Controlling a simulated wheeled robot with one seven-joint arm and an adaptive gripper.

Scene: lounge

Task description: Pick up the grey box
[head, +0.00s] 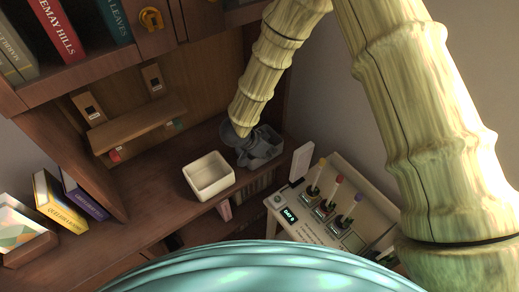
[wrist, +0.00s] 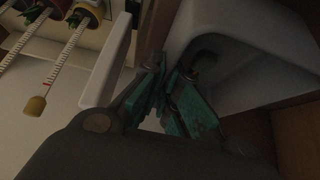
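The grey box (head: 266,153) is an open-topped box on the wooden shelf, right of the cream box. My gripper (head: 243,140) comes down at its left end and overlaps it in the head view. In the wrist view the box (wrist: 245,50) fills the upper right, its open inside partly in shadow. My gripper's teal fingers (wrist: 170,88) are close together at the box's near wall. The dark picture does not show whether they are closed on that wall. The box appears to rest on the shelf.
A cream open box (head: 208,177) stands close on the left. A white upright slab (head: 301,161) and a panel with colored-top sticks (head: 335,205) are on the right. Books (head: 62,203) stand farther left. The shelf between the books and the cream box is clear.

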